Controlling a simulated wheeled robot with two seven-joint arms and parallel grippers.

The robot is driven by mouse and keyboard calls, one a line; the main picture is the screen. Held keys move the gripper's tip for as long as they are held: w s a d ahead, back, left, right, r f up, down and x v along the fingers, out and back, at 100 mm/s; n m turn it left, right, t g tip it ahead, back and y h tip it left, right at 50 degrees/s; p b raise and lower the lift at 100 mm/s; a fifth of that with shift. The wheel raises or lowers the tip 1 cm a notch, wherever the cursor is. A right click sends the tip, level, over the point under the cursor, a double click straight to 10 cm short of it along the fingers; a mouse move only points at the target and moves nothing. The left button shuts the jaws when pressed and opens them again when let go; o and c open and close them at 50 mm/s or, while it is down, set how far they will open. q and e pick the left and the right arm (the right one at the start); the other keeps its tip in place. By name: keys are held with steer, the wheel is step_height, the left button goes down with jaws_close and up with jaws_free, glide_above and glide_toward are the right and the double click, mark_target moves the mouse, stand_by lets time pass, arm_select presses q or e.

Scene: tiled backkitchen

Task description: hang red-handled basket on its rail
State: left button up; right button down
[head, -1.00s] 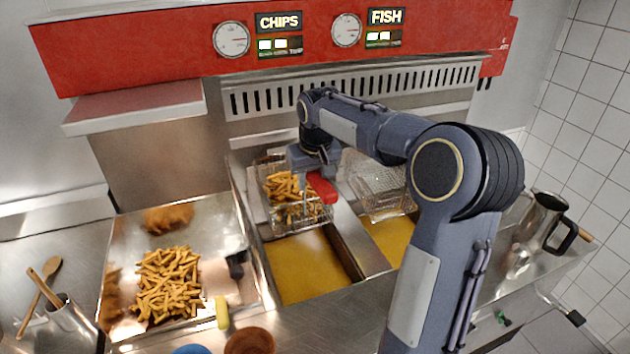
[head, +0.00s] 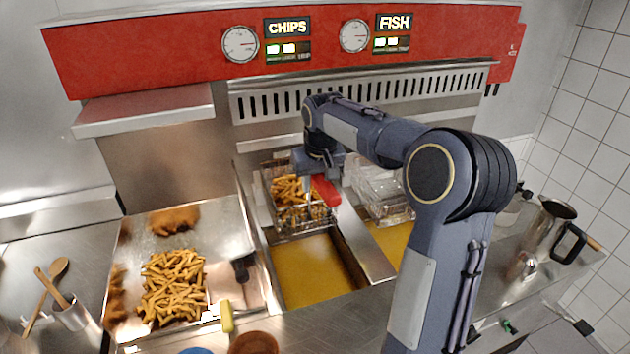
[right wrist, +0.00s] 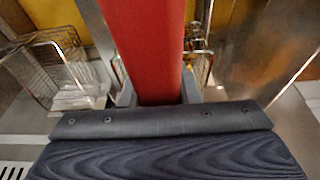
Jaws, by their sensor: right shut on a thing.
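The red-handled basket (head: 271,196) is a wire basket holding chips (head: 296,191). It hangs in the air above the back part of the left oil well (head: 310,270) in the head view. Its red handle (head: 325,190) also fills the middle of the right wrist view (right wrist: 145,45). My right gripper (head: 318,166) is shut on this handle, with the fingertips largely hidden behind the wrist. The rail is hard to make out; a steel ledge (head: 270,143) runs along the back below the slotted vent. I cannot tell whether the basket touches it. My left gripper is not in view.
A second wire basket (head: 385,195) is at the right well, close to my right wrist. A steel tray (head: 225,225) with chips and a battered piece stands left. A metal jug (head: 545,230) stands right. The red gauge panel (head: 190,45) overhangs the back.

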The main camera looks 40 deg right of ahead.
steer(key=shift+f+b, duration=1.15)
steer(key=shift+f, duration=0.5)
steer(key=shift+f+b, duration=0.5)
steer(key=shift+f, duration=0.15)
steer(key=c, duration=1)
jaws_free()
steer(key=shift+f, duration=0.1)
